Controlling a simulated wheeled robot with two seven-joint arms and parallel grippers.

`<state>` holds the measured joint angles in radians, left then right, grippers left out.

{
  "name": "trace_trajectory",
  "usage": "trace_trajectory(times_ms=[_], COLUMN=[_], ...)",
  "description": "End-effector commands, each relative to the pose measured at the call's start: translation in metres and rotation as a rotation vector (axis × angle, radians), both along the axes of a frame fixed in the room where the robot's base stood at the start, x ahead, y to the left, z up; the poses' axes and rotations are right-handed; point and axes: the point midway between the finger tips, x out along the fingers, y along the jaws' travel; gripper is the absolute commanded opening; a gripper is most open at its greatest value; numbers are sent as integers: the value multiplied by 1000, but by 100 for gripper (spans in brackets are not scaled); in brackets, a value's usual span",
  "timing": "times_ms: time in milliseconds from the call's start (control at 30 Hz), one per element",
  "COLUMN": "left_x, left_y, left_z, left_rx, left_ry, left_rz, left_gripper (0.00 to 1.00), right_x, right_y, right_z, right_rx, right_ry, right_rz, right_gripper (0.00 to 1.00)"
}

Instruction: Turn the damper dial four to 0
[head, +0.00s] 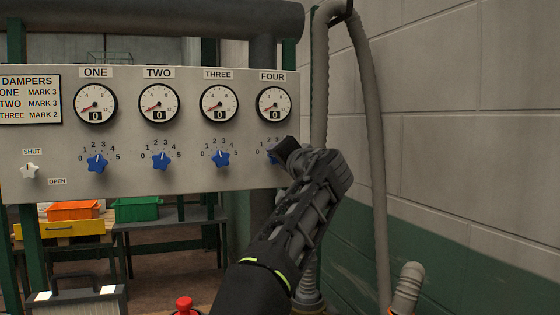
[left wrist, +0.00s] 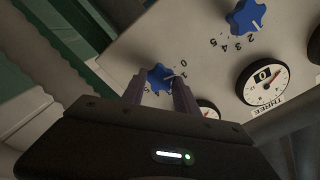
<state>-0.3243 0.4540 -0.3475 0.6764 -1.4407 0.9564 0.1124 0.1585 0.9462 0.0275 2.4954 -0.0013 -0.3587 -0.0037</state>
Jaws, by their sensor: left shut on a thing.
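The blue star-shaped dial four (head: 272,155) sits on the grey panel below the FOUR gauge (head: 273,103), whose window reads 0. My left gripper (head: 284,153) covers most of this dial in the head view. In the left wrist view, the gripper (left wrist: 158,88) is shut on dial four (left wrist: 158,75), with one finger on each side. A white pointer mark shows on the knob, towards the right of that picture. The number it points at is unclear, as the fingers hide part of the scale. My right gripper is out of view.
Dials one (head: 97,163), two (head: 161,161) and three (head: 220,158) line the panel to the left. A grey hose (head: 372,150) hangs close on the right, before the block wall. A white SHUT/OPEN knob (head: 30,170) is at far left.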

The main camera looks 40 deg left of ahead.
Motion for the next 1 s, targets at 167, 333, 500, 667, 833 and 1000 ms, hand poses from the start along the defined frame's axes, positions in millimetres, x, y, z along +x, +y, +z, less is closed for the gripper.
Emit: trace_trajectory(times_ms=[167, 333, 500, 667, 833, 1000], left_x=[0, 0, 0, 0, 0, -1], left_y=[0, 0, 0, 0, 0, -1], left_z=[-2, -2, -2, -1, -1, -1], left_rx=[-11, -12, -12, -10, -9, -9], left_ry=[-10, -10, -10, -10, -10, -10], left_rz=[1, 0, 0, 0, 0, 0], left_gripper=[0, 0, 41, 54, 58, 58], right_x=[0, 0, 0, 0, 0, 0], right_y=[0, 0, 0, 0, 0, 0], right_z=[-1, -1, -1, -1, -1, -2], right_rx=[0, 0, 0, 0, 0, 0], right_ry=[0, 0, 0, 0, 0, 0], right_rz=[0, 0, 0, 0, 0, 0], right_gripper=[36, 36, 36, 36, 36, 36])
